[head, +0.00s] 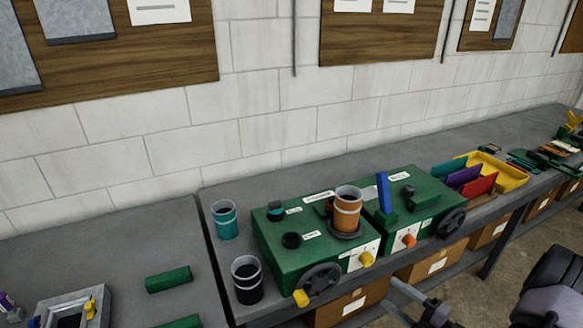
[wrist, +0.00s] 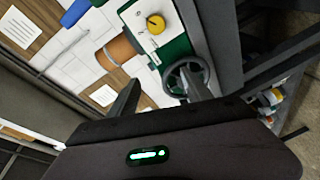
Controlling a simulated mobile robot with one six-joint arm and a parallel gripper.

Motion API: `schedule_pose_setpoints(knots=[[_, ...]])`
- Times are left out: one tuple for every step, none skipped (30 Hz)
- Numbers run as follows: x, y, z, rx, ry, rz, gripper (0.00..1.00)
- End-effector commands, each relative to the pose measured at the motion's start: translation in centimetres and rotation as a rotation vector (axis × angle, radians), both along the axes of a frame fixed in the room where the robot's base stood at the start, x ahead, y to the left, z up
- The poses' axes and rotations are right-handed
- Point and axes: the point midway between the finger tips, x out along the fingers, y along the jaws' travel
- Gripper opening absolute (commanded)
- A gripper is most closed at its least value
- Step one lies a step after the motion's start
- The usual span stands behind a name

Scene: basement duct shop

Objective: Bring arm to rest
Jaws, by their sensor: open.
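My gripper (wrist: 163,92) shows in the wrist view with its two dark fingers spread apart and nothing between them. In the head view dark parts of my arm show at the lower right, in front of the bench and apart from the green machine (head: 285,262). Beyond the fingers, the wrist view shows a white panel with a yellow knob (wrist: 155,24), a dark handwheel (wrist: 187,77) and the orange cup (wrist: 118,50). In the head view this orange cup (head: 347,212) stands upright on a dark round plate on the machine.
A teal cup (head: 225,222) and a dark cup (head: 247,283) stand left of the machine. A yellow tray (head: 512,177) with coloured pieces lies to the right. Cardboard boxes (head: 437,262) sit under the grey bench (head: 100,250). Open floor shows at the lower right.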

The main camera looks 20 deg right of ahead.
Motion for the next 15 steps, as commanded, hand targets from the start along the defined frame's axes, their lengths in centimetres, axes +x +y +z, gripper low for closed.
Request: schedule_pose_setpoints(knots=[[2.1, 3.4, 2.3, -0.197, -0.029, 0.177, 0.57], [2.9, 6.1, 3.8, -0.341, -0.059, 0.304, 0.57], [3.6, 10.0, 5.7, -0.543, -0.118, 0.483, 0.57], [3.6, 12.8, 6.9, -0.691, -0.173, 0.614, 0.57], [3.3, 15.5, 7.9, -0.838, -0.236, 0.742, 0.57], [2.6, 18.8, 9.1, -1.031, -0.337, 0.911, 0.57], [1.7, 21.1, 9.8, -1.174, -0.423, 1.034, 0.57], [0.8, 23.1, 10.4, -1.315, -0.518, 1.153, 0.57], [-0.7, 25.5, 11.0, -1.499, -0.659, 1.306, 0.57], [-1.9, 27.0, 11.4, -1.636, -0.774, 1.415, 0.57], [-3.1, 28.2, 11.7, -1.77, -0.899, 1.519, 0.57], [-4.6, 29.6, 12.0, -1.943, -1.077, 1.647, 0.57], [-5.7, 30.3, 12.2, -2.067, -1.214, 1.733, 0.57], [-6.6, 30.9, 12.5, -2.183, -1.353, 1.807, 0.57], [-7.7, 31.4, 12.8, 2.015, 1.328, -1.634, 0.57]])
